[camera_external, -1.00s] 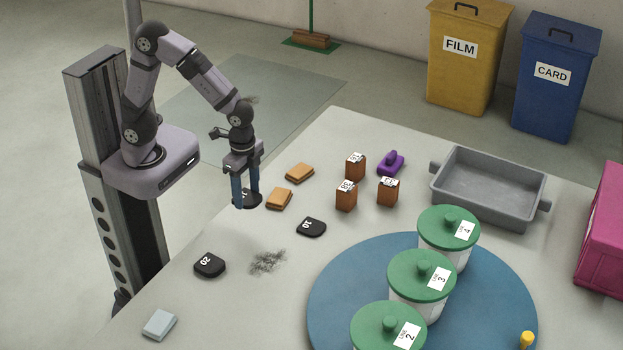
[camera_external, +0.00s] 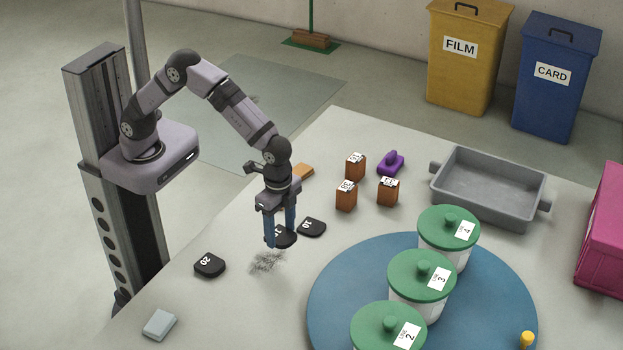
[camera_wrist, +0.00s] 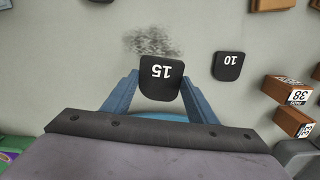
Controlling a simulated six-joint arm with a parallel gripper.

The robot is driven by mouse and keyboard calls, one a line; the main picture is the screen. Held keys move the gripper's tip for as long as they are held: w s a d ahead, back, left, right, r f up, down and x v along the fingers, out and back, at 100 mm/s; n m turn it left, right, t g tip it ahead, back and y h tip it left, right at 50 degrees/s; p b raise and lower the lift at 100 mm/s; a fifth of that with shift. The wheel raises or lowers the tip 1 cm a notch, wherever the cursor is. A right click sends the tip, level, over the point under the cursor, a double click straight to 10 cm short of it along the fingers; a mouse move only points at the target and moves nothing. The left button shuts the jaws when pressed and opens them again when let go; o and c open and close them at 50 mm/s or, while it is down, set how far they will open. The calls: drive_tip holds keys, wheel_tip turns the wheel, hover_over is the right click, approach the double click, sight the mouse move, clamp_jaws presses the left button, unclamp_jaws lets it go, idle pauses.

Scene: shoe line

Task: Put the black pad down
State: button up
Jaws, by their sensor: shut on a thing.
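My gripper (camera_external: 280,238) is shut on a black pad (camera_external: 286,239) marked 15, and its two blue fingers grip the pad's sides. In the wrist view the held pad (camera_wrist: 160,78) sits between the fingers, with its number upside down. The pad is at or just above the table; the exact gap is hard to tell. A second black pad (camera_external: 313,228), marked 10, lies close to its right. A third black pad (camera_external: 209,265), marked 20, lies to the left on the table.
A dark speckled smudge (camera_external: 266,263) lies on the table beside the held pad. Brown boxes (camera_external: 346,197), an orange block (camera_external: 303,172) and a purple object (camera_external: 391,163) stand behind. A blue disc (camera_external: 335,290) with green-lidded tubs is to the right. A pale block (camera_external: 159,325) lies front left.

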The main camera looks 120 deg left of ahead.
sight(282, 263)
drive_tip(key=shift+w+r, duration=0.45)
drive_tip(key=shift+r, duration=0.05)
drive_tip(key=shift+r+n, duration=0.2)
drive_tip(key=shift+n, duration=0.2)
drive_tip(key=shift+s+n, duration=0.3)
drive_tip(key=shift+s, duration=0.1)
drive_tip(key=shift+f, duration=5.05)
drive_tip(key=shift+f, duration=0.15)
drive_tip(key=o, duration=1.1)
